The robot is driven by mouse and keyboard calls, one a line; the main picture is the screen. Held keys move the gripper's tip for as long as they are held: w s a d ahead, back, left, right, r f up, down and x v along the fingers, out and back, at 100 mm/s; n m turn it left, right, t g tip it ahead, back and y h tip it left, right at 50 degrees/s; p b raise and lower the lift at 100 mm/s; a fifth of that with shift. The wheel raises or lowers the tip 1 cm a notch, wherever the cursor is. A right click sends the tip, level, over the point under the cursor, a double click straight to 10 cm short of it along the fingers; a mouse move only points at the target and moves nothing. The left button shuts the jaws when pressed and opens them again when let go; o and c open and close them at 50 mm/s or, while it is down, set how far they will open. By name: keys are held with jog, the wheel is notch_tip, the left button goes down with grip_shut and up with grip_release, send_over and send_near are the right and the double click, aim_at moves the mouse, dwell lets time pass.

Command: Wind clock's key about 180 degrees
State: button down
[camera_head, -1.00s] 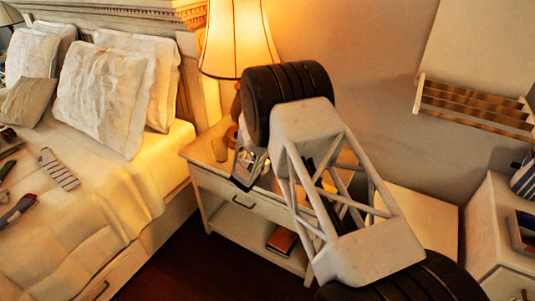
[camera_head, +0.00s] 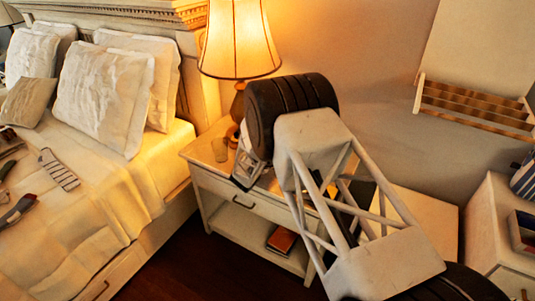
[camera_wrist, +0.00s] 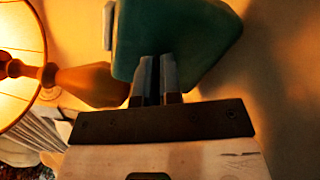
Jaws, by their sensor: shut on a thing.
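In the wrist view, the clock is a dark teal body (camera_wrist: 185,38) just beyond my fingertips, with a small pale piece at its left edge. My gripper (camera_wrist: 155,68) has its two fingers almost together, reaching up to the clock's near side. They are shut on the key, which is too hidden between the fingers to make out. In the head view, my gripper (camera_head: 246,172) is low over the nightstand, largely covered by my black wrist joint. I cannot make out the clock there.
The lit lamp (camera_head: 238,45) stands on the nightstand (camera_head: 205,165) close behind my wrist; its base (camera_wrist: 85,80) is left of the clock in the wrist view. A book (camera_head: 281,240) lies on the lower shelf.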

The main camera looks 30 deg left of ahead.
jog(key=m, duration=0.3)
jog(key=shift+m, duration=2)
jog(key=c, duration=1.3)
grip_release()
jog(key=shift+s, duration=3.9)
jog(key=shift+d, duration=0.1)
